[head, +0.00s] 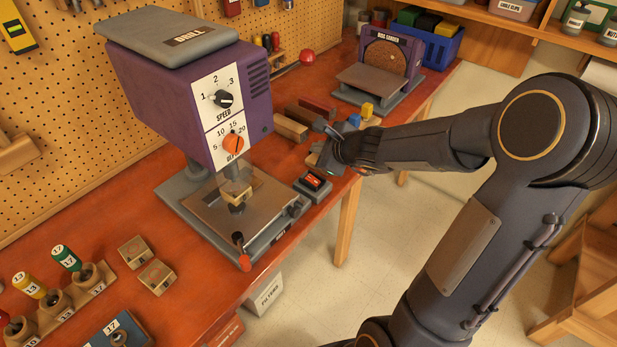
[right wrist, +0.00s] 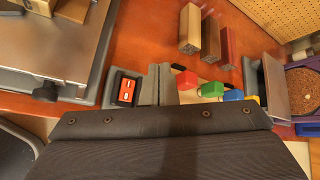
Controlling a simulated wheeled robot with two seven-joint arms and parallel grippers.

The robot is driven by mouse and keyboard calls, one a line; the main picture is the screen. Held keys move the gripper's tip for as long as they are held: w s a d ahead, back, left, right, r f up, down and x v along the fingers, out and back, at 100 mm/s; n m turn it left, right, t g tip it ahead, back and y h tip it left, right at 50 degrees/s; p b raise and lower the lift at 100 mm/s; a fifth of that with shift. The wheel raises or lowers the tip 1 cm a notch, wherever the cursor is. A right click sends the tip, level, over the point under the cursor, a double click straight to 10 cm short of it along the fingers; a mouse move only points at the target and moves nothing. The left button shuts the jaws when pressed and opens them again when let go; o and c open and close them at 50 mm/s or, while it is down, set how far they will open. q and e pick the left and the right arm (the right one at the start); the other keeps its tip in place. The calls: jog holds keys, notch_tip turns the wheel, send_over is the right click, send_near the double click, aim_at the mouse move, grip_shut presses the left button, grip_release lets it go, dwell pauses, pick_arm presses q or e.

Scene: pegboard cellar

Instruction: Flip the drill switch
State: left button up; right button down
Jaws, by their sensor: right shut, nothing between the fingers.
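The purple drill (head: 185,95) stands on the bench, with speed and second dials on its front. Its switch (head: 314,182) is a small dark box with a red-orange rocker, beside the drill's base plate. The switch also shows in the right wrist view (right wrist: 126,92), with its rocker uncovered. My right gripper (head: 325,155) is shut and empty, above the bench just behind the switch in the head view. In the right wrist view its grey fingers (right wrist: 157,86) are together, close to the right of the switch. I cannot tell whether they touch it. My left gripper is not in view.
Wooden bars (head: 291,127) and small coloured blocks lie behind the gripper. A disc sander (head: 385,70) stands at the bench's far end. Open floor lies right of the bench.

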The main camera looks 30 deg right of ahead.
aim_at(313, 181)
jog(key=f+b, duration=0.4)
jog(key=f, duration=0.1)
jog(key=w+f+b, duration=0.1)
jog(key=f+b, duration=0.1)
jog(key=b, duration=0.1)
jog(key=shift+w+a+f, duration=0.1)
jog(key=shift+a+f, duration=0.15)
jog(key=shift+f, duration=0.15)
jog(key=shift+w+f+b, duration=0.1)
jog(key=shift+f+b, duration=0.15)
jog(key=shift+b, duration=0.2)
dwell(1.1)
jog(key=shift+f+b, duration=0.4)
jog(key=shift+b, duration=0.05)
jog(key=shift+w+f+b, duration=0.1)
jog(key=shift+f+b, duration=0.25)
jog(key=shift+b, duration=0.05)
dwell(0.5)
jog(key=shift+r, duration=0.15)
jog(key=shift+r+p, duration=0.65)
jog(key=shift+p, duration=0.1)
jog(key=shift+r, duration=0.1)
